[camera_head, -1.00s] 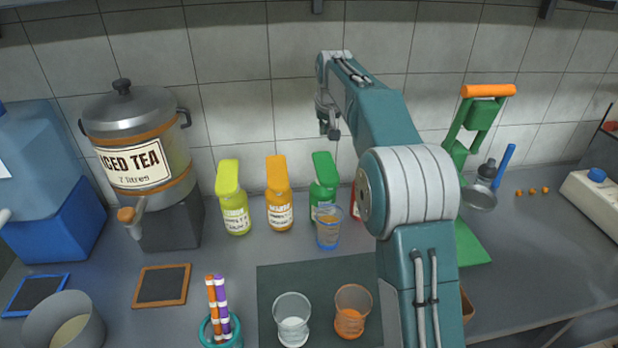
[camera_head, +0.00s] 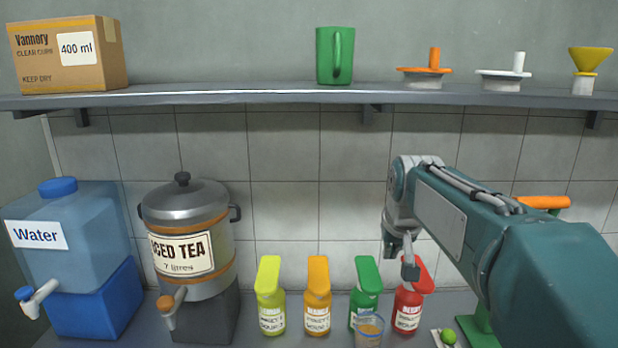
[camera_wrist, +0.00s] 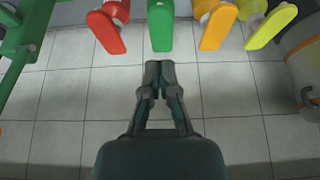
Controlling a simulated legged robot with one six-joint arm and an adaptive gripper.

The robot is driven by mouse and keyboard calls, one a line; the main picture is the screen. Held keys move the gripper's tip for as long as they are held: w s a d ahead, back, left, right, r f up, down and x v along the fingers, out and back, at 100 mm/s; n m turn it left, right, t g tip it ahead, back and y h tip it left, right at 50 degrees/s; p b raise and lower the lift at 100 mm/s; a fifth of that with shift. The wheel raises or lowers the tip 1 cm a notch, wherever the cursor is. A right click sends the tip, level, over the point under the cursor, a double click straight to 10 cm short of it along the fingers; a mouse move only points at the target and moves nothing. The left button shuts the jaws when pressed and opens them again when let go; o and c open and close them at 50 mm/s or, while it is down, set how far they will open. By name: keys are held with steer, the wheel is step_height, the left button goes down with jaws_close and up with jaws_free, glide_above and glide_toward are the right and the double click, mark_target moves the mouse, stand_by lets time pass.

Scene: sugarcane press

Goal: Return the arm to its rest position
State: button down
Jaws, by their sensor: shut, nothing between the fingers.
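My teal arm reaches in from the right in the head view, bent at a grey joint. My gripper (camera_head: 408,262) hangs from its end, pointing down, in front of the tiled wall and just by the red bottle (camera_head: 408,312). In the wrist view my gripper (camera_wrist: 160,68) has its two fingertips together with nothing between them. Its tips point toward the tops of the green bottle (camera_wrist: 160,28) and red bottle (camera_wrist: 105,30). I cannot tell the exact gap to the bottles.
Orange (camera_head: 317,310) and yellow (camera_head: 270,310) bottles stand left of the green one. A cup (camera_head: 369,330) stands in front. The iced tea urn (camera_head: 187,228) and water dispenser (camera_head: 75,235) are left. A shelf (camera_head: 230,96) runs above. A green press (camera_head: 480,322) is partly behind my arm.

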steer(key=s+f, duration=0.4)
steer(key=s, duration=0.9)
steer(key=s+f, duration=0.5)
steer(key=s, duration=0.8)
steer(key=shift+s+t, duration=0.25)
steer(key=shift+t, duration=0.05)
